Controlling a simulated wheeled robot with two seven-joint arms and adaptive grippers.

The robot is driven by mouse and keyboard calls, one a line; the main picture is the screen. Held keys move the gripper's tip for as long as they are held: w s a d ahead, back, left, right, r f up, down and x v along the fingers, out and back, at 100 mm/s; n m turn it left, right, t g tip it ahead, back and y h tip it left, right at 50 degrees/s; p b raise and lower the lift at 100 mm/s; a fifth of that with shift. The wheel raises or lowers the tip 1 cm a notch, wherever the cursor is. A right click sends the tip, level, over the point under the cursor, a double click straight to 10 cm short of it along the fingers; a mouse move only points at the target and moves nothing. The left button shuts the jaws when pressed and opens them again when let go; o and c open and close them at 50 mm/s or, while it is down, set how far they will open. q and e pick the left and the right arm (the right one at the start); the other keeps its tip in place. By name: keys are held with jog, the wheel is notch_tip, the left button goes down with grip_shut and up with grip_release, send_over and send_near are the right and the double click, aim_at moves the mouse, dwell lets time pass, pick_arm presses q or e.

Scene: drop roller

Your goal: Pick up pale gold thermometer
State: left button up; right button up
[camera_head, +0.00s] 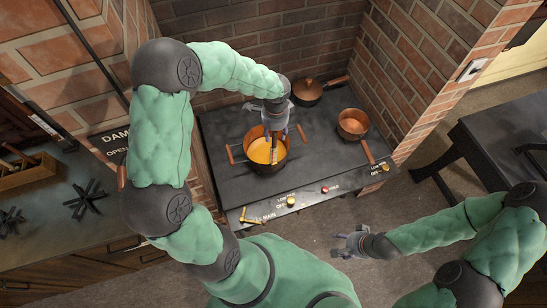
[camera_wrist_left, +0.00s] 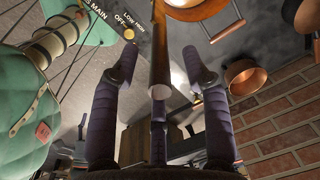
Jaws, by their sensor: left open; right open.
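The pale gold thermometer (camera_head: 274,157) stands in the copper pot (camera_head: 249,140) of orange liquid on the stove. In the left wrist view the thermometer (camera_wrist_left: 159,45) is a long gold-brown rod with a pale round end, running between the spread fingers. My left gripper (camera_head: 276,137) reaches down over this pot, open around the rod; whether any finger touches it I cannot tell. The left gripper's dark fingers also show in the wrist view (camera_wrist_left: 160,57). My right gripper (camera_head: 345,243) is open and empty, in front of the stove, away from the pot.
The dark stovetop (camera_head: 225,128) also holds a lidded copper pot (camera_head: 308,93) at the back and a smaller open copper pot (camera_head: 352,125) at the right, its handle toward the front. Brick walls (camera_head: 310,40) enclose the back and sides. Knobs (camera_head: 292,201) line the front edge.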

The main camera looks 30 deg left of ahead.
pick_arm(q)
jog(key=shift+w+f, duration=0.1)
jog(key=shift+f, duration=0.25)
jog(key=shift+r, duration=0.1)
jog(key=shift+c, duration=0.6)
grip_shut()
